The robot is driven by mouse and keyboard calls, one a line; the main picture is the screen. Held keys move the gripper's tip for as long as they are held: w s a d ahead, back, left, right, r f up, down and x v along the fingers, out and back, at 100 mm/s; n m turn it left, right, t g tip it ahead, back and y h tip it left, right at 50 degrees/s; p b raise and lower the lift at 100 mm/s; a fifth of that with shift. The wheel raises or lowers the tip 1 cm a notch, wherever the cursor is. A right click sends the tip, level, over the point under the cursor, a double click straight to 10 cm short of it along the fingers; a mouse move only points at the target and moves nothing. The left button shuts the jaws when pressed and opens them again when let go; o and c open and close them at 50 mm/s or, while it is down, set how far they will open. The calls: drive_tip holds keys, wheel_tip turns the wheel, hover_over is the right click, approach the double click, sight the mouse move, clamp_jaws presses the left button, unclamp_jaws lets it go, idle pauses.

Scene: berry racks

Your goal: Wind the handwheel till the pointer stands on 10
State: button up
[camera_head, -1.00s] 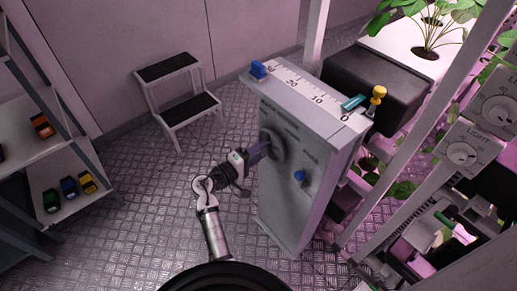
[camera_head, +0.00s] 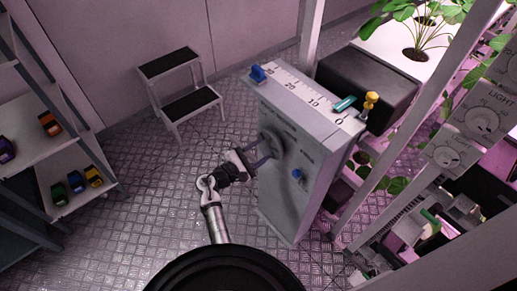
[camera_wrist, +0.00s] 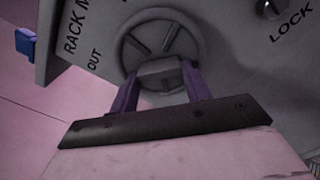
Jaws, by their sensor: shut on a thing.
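The round grey handwheel (camera_head: 270,137) is on the face of a tall grey cabinet (camera_head: 300,208). It shows large in the wrist view (camera_wrist: 185,40), with its spokes. My gripper (camera_head: 263,154) is at the wheel's lower rim. In the wrist view its two purple fingers (camera_wrist: 160,85) are shut on the wheel's grey handle (camera_wrist: 160,70). A white scale (camera_head: 301,96) marked 0 to 30 runs along the cabinet top. The teal pointer (camera_head: 345,104) stands between 0 and 10, nearer 0.
A step stool (camera_head: 180,90) stands behind left. Shelves (camera_head: 70,200) hold several small coloured items. The floor between is clear.

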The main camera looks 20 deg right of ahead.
drive_tip(key=n, duration=0.5)
drive_tip(key=shift+s+f+n, duration=0.1)
drive_tip(key=shift+n, duration=0.3)
idle(0.4)
drive_tip(key=o, duration=1)
drive_tip(key=b+v, duration=0.3)
drive_tip(key=v, duration=1)
drive_tip(key=shift+a+b, duration=0.35)
drive_tip(key=shift+a, duration=0.05)
drive_tip(key=shift+s, duration=0.1)
